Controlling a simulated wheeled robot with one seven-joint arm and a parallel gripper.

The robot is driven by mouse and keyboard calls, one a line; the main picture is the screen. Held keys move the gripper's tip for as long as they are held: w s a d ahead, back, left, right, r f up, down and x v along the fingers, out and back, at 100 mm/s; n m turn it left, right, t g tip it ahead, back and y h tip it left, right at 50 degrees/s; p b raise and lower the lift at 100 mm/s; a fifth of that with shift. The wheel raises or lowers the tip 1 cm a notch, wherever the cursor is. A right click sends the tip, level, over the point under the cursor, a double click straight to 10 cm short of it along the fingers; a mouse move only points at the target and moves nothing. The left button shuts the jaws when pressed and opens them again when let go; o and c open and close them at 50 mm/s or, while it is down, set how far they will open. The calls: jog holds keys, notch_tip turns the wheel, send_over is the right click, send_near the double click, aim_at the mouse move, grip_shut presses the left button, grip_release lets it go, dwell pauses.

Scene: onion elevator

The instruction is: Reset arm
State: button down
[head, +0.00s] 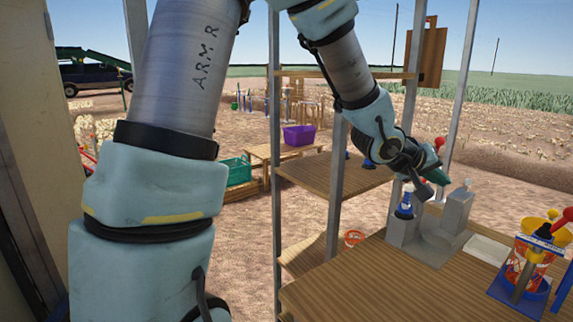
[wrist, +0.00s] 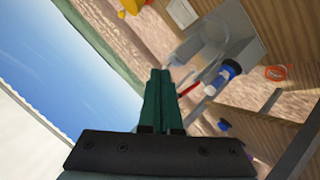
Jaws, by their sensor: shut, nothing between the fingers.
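My arm arches across the head view from the lower left, over the top, and down to the right. My gripper (wrist: 160,75) shows in the wrist view with its two green fingers together and nothing held between them. In the head view the gripper (head: 432,163) hangs above the back of the wooden table, small and partly hidden by the wrist. Beyond the fingers in the wrist view is a grey fixture (wrist: 235,40) with a blue-topped part (wrist: 230,68) on it. I cannot tell the exact gap between the fingers and the fixture.
The grey fixture (head: 430,250) stands on the wooden table (head: 350,285). An orange and blue device (head: 525,270) is at the right. Metal posts (head: 336,185) rise near the arm.

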jog(key=w+a+f+n+t+y, duration=0.1)
jog(key=w+a+f+y, duration=0.15)
jog(key=a, duration=0.55)
jog(key=w+a+f+y, duration=0.2)
jog(key=w+a, duration=0.1)
jog(key=a, duration=0.5)
jog(key=w+a+f+n+t+y, duration=0.1)
jog(key=w+a+f+y, duration=0.15)
jog(key=a, duration=0.45)
jog(key=s+a+f+g+y, duration=0.1)
jog(key=s+a, duration=0.4)
jog(key=a, duration=0.5)
jog(key=s+a+f+g+y, duration=0.2)
jog(key=s+a, duration=0.3)
jog(key=a, duration=0.6)
jog(key=shift+s+f+n+g+y, duration=0.2)
jog(key=shift+s+n+g+y, duration=0.2)
jog(key=shift+g+y, duration=0.3)
